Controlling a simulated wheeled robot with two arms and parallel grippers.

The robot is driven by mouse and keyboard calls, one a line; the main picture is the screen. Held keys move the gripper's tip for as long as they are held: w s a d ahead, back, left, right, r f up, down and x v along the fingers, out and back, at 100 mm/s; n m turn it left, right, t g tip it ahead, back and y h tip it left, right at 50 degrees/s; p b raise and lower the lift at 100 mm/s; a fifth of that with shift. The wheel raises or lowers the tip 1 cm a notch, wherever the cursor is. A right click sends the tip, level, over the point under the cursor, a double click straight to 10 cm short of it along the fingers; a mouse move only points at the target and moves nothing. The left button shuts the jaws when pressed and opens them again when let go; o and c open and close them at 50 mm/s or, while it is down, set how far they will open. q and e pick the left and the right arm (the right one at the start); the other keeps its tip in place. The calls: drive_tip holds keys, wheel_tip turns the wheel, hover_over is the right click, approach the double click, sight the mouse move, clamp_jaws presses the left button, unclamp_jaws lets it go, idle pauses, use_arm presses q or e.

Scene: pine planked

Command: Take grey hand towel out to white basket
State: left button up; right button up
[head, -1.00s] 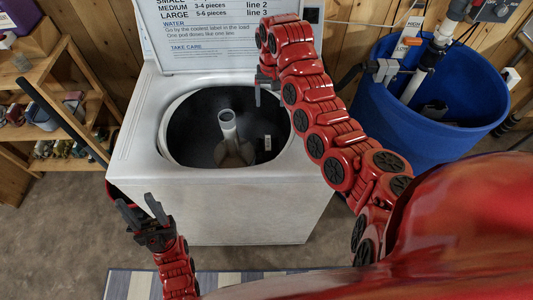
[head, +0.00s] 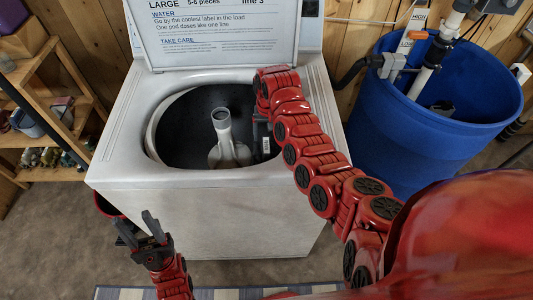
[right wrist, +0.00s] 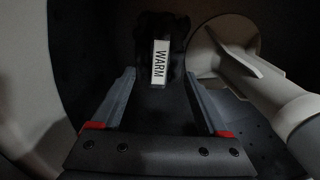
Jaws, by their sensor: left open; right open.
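A dark cloth-like item with a white tag reading WARM (right wrist: 160,62) lies in the washer drum; its tag also shows in the head view (head: 266,145). It looks near black in the shade, so I cannot tell whether it is the grey hand towel. My right gripper (right wrist: 159,78) is open inside the washer opening, its fingers to either side of the tagged item's near part. In the head view this gripper (head: 262,132) is partly hidden by its arm. My left gripper (head: 136,222) is open and empty in front of the washer. No white basket is visible.
The white washer (head: 215,205) has its lid up and a pale agitator (head: 224,140) mid-drum, close right of my right gripper in the wrist view (right wrist: 240,65). A blue tub (head: 400,115) stands right, a wooden shelf (head: 60,95) left. A red-rimmed container (head: 104,204) sits by the washer.

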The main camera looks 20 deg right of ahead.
sight(267, 146)
drive_tip(key=shift+s+f+p, duration=0.15)
drive_tip(key=shift+f+p, duration=0.15)
drive_tip(key=shift+f, duration=3.45)
drive_tip(key=shift+a, duration=0.1)
clamp_jaws()
